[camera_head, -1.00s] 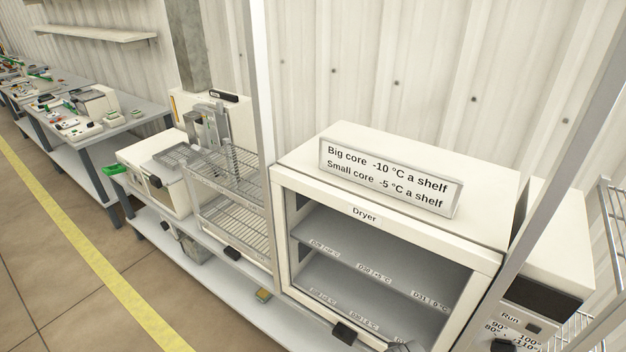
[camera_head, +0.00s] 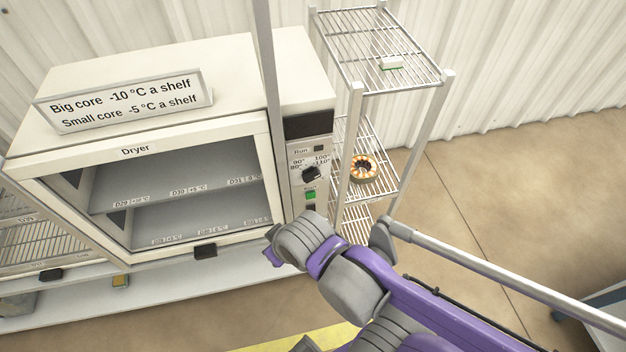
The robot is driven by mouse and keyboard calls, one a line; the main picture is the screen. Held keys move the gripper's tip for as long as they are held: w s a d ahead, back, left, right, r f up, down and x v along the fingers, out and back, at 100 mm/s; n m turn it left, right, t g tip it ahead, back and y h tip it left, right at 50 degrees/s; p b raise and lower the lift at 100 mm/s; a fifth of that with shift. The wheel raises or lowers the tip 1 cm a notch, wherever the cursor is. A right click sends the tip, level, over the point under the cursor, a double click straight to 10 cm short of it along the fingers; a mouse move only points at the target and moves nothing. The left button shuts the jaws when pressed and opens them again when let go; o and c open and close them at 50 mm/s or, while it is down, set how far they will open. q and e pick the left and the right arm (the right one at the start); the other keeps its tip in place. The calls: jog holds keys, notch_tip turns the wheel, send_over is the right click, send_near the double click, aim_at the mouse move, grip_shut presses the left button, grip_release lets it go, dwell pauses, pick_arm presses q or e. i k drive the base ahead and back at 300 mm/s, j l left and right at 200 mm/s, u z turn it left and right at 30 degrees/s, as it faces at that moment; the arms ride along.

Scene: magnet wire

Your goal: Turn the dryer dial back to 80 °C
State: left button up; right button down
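The dryer (camera_head: 136,151) is a white cabinet with an open front and grey shelves, at the left. Its control panel (camera_head: 300,208) is on the right side of the front. The black dial (camera_head: 311,173) sits there under "Run", among marks reading 80°, 90°, 100° and 110°. Its exact setting is too small to read. A green button (camera_head: 310,195) is below the dial. My purple and grey arm comes in from the lower right, and its bent part is in front of and below the panel. No fingers of either gripper show.
A sign (camera_head: 125,101) on the dryer gives degrees per shelf. A wire rack (camera_head: 385,88) stands right of the dryer, holding an orange-and-white ring core (camera_head: 363,168). A thin grey upright (camera_head: 268,70) passes in front of the dryer. Open floor (camera_head: 530,190) lies right of the rack.

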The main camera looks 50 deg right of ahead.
aim_at(312, 173)
jog(key=l+z, duration=0.15)
jog(key=z, duration=1.45)
jog(key=k+j, duration=0.1)
jog(key=k+z, duration=0.05)
jog(key=k, duration=0.05)
